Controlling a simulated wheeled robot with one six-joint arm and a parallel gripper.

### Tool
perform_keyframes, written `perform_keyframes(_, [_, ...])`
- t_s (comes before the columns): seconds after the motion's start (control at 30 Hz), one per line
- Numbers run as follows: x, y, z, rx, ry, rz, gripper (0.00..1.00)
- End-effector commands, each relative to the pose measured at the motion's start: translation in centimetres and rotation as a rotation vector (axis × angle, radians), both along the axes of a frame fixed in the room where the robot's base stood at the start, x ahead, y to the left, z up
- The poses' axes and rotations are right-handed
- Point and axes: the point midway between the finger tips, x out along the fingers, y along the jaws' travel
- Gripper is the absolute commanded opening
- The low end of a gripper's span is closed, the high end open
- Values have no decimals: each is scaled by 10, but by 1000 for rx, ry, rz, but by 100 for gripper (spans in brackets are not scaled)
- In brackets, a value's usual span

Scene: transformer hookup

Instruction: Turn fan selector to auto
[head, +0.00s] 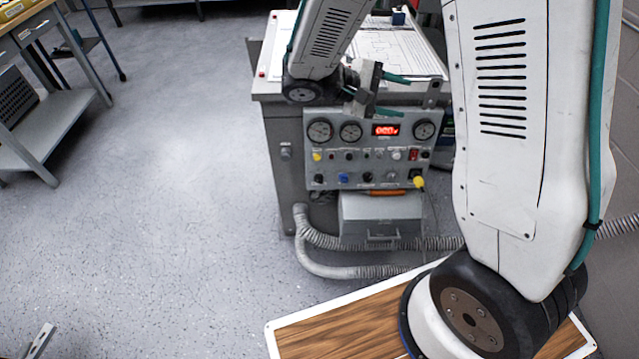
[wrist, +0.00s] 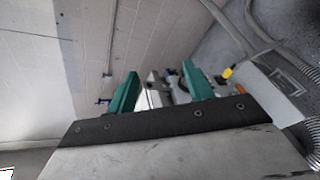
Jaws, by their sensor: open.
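The grey control panel (head: 335,160) is on the front of a cabinet in the head view. It has round gauges, a red lit display (head: 385,130) and two rows of small knobs and lamps. The lower row includes a blue knob (head: 343,178) and a black knob (head: 368,177). I cannot tell which one is the fan selector, and no labels are readable. My gripper (head: 396,95) is open and empty at the panel's top edge, above the gauges. In the wrist view its two green fingers (wrist: 160,88) stand apart, with part of the equipment between and beyond them.
A yellow plug (head: 418,181) sits at the panel's lower right. A grey box (head: 382,217) and ribbed hoses (head: 325,240) are below the panel. Papers (head: 400,45) lie on the cabinet top. Open floor (head: 170,200) lies to the left, with a workbench (head: 40,130) beyond.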

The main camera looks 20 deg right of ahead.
Motion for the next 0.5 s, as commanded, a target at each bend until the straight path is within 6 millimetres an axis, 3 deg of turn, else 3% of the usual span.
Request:
perform_keyframes(0.1, [38,11,-41,-134,46,136,52])
perform_keyframes(0.3, [91,41,-120,-316,75,402,52])
perform_keyframes(0.5, [119,81,-222,-429,84,706,52])
